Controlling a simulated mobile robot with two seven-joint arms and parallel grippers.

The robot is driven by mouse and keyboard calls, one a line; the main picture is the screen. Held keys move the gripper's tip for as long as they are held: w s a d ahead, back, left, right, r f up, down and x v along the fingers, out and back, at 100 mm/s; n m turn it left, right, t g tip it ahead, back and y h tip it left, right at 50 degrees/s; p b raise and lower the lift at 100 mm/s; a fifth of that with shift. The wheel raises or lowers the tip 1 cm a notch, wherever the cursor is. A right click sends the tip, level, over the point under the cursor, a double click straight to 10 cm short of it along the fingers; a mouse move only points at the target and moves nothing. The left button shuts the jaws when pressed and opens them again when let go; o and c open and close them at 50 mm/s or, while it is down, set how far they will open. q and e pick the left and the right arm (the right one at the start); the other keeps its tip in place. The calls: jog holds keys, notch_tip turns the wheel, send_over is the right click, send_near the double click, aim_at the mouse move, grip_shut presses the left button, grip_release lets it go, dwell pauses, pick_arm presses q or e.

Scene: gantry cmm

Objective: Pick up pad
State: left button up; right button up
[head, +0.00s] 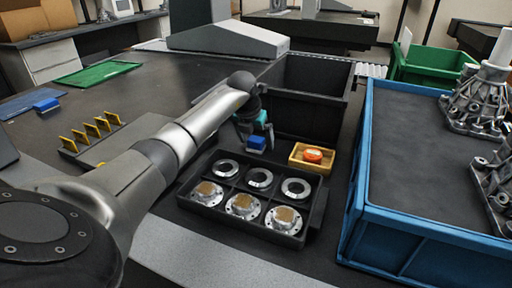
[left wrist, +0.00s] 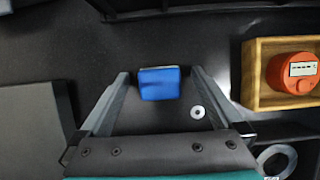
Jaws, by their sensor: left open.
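A small blue block, which looks like the pad, sits on the dark table just behind the black part tray in the head view (head: 257,143). In the left wrist view the pad (left wrist: 159,88) lies ahead, between the two finger tips, with a gap on each side. My left gripper (head: 255,128) is open and reaches down at the pad; its fingers (left wrist: 159,75) are spread and hold nothing. Whether the fingertips are level with the pad or above it, I cannot tell. My right gripper is not in view.
A black tray (head: 228,207) with rings and flanges stands in front. A wooden box (head: 297,165) with an orange gauge (head: 313,155) is right of the pad, and a black bin (head: 320,80) is behind. A blue-walled crate (head: 400,240) is at right. Another blue block (head: 46,104) lies far left.

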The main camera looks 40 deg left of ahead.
pick_arm(q)
jog(key=shift+c, duration=0.4)
jog(key=c, duration=1.4)
